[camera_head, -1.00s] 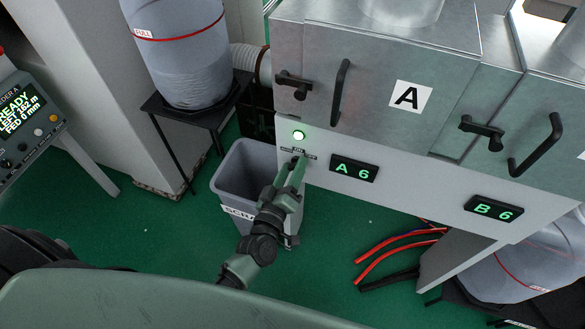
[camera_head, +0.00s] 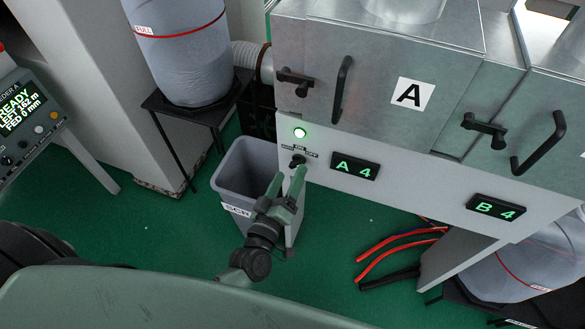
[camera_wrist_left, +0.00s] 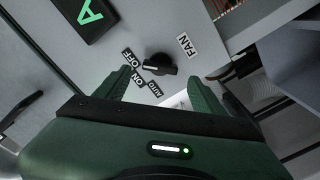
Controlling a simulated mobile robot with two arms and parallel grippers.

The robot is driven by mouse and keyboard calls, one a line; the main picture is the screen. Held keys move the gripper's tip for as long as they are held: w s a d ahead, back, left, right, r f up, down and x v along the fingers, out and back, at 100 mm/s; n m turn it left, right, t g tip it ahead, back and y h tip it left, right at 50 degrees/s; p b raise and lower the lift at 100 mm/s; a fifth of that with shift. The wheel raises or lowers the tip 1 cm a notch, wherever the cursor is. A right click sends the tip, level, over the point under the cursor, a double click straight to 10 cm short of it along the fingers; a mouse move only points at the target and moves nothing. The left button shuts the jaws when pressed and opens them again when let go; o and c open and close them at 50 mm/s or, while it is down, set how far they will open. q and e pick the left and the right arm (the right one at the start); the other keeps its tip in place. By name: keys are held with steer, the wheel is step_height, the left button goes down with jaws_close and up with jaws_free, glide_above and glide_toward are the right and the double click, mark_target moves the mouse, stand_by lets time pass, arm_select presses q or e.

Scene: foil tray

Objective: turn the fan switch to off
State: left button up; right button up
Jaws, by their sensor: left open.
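In the left wrist view the switch (camera_wrist_left: 160,65) sits among the labels FAN, OFF, ON and AUTO. Its white mark is on the left side and appears to point toward the OFF label (camera_wrist_left: 129,58). My left gripper (camera_head: 286,180) is open, just in front of and below the switch, apparently apart from it. Its fingers (camera_wrist_left: 158,84) show on both sides below the switch in the wrist view. My right gripper is not in view.
A grey scrap bin (camera_head: 232,170) stands just left of my left gripper. Displays (camera_head: 355,167) reading A 4 and B 4 are on the panel. Black door handles (camera_head: 341,90) stick out above. Red hoses (camera_head: 390,250) lie on the green floor at right.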

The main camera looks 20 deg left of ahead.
arm_select(q)
steer(key=s, duration=0.4)
steer(key=shift+s, duration=0.1)
stand_by(0.3)
steer(key=s+f+m+g+h, duration=0.1)
steer(key=s+f+m+g, duration=0.3)
steer(key=f, duration=1)
steer(key=s+f+m+g+h, duration=0.1)
steer(key=s+f+m+g, duration=0.45)
steer(key=f, duration=0.95)
steer(key=s+a+f+g+y, duration=0.1)
steer(key=s+a+f+g, duration=0.1)
steer(key=s+f, duration=0.3)
steer(key=s+a+f+m+g, duration=0.1)
steer(key=s+a+f+g, duration=0.2)
steer(key=s, duration=0.9)
steer(key=s+a+f+g+y, duration=0.1)
steer(key=s+a+f+g, duration=0.1)
steer(key=s+f, duration=0.5)
steer(key=shift+s+a+f+m+y, duration=0.15)
steer(key=shift+s+a+m+y, duration=0.3)
steer(key=shift+s, duration=0.65)
steer(key=shift+g, duration=0.25)
